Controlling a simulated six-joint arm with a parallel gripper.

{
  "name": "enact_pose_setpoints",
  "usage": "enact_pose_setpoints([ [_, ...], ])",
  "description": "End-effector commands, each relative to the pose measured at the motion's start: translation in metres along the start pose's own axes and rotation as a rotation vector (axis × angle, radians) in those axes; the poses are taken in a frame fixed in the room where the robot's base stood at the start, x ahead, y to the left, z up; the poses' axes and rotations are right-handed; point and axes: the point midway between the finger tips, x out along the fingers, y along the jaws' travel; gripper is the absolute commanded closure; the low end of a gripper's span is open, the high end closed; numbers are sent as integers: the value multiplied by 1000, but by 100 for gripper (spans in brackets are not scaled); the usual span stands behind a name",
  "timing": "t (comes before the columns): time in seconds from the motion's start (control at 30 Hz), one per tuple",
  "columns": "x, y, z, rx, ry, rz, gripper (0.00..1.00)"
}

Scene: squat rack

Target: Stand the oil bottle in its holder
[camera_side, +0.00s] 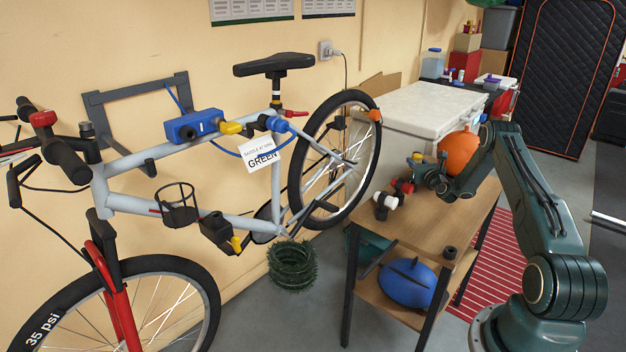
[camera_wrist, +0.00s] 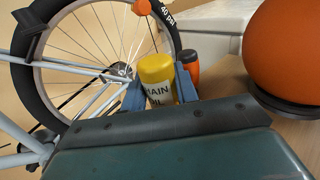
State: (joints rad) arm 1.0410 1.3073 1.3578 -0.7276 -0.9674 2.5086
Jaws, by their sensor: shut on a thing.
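The oil bottle (camera_wrist: 157,82) is yellow with a white label and dark lettering, seen close in the wrist view. My gripper (camera_wrist: 158,90) is shut on it, one blue-grey finger on each side. In the side view my gripper (camera_side: 421,168) is over the far left part of the wooden table. Only a small yellow bit of the bottle (camera_side: 417,156) shows there; whether its base touches anything cannot be told. A black open ring-shaped cage (camera_side: 178,205) sits on the bicycle's lower frame tube, empty. I cannot tell for sure that it is the bottle's holder.
The bicycle (camera_side: 130,205) hangs along the wall, left of the table (camera_side: 425,228). An orange ball-like thing (camera_side: 458,153) is close beside my gripper. Red, white and black items (camera_side: 386,204) lie on the table's left; a small black cylinder (camera_side: 449,252) stands near its front edge.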

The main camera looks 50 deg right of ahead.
Motion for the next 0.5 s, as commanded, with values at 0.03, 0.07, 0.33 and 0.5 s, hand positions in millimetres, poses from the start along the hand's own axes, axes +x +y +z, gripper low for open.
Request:
enact_pose_setpoints([
  [0.03, 0, 0, 0, 0, -1, 0, 100],
  [0.07, 0, 0, 0, 0, -1, 0, 100],
  [0.33, 0, 0, -2, 0, 0, 0, 100],
  [0.5, 0, 0, -4, 0, 0, 0, 61],
])
